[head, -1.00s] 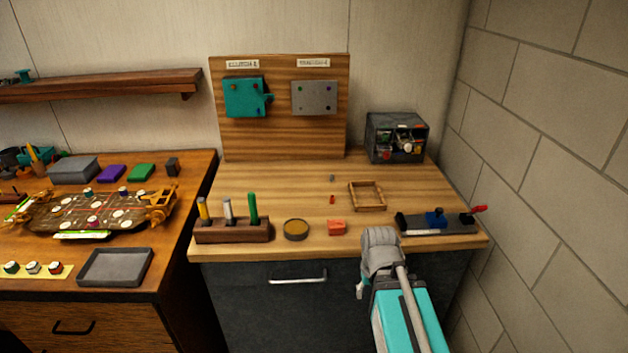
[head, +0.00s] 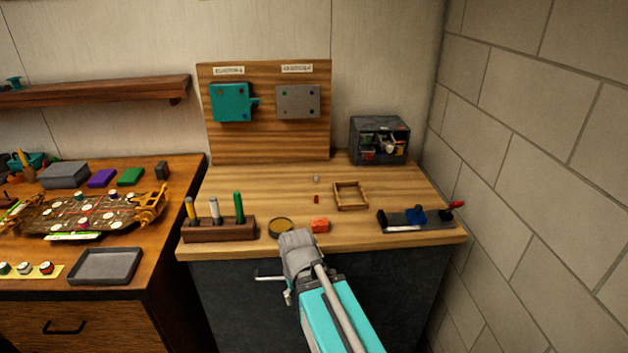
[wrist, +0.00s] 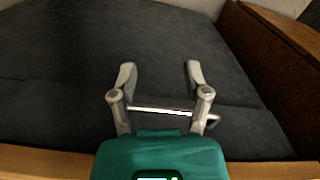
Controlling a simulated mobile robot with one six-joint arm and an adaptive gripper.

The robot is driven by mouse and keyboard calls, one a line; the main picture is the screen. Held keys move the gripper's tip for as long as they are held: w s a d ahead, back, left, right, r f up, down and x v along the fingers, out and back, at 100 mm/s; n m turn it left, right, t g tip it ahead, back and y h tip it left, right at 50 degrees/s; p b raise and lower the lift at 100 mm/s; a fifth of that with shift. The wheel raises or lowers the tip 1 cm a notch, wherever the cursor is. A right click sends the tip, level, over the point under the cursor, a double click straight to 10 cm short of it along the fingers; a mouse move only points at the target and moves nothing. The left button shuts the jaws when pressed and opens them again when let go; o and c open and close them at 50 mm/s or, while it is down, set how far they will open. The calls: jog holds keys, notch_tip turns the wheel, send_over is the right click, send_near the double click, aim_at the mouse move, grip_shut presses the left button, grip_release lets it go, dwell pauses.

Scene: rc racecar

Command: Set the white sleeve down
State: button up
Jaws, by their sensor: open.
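I cannot pick out the white sleeve for certain. A small pale grey piece (head: 316,179) lies on the bench behind a small red piece (head: 317,199). A white bar (head: 405,228) lies along the front of the dark fixture (head: 430,217) at the bench's right. My gripper (wrist: 160,75) is open in the wrist view, with nothing held between its fingers. It faces the dark cabinet front, and the metal drawer handle (wrist: 165,112) shows across and behind the fingers. In the head view my arm hides the gripper's fingertips and part of the handle (head: 268,276).
On the wooden bench (head: 240,181) stand a tool block (head: 219,229), a round amber-filled dish (head: 281,226), an orange block (head: 320,225), a wooden frame (head: 351,196) and a parts cabinet (head: 379,140). A block wall (head: 530,150) closes the right side. The bench's middle left is clear.

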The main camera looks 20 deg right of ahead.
jog(key=shift+a, duration=0.25)
jog(key=shift+s, duration=0.1)
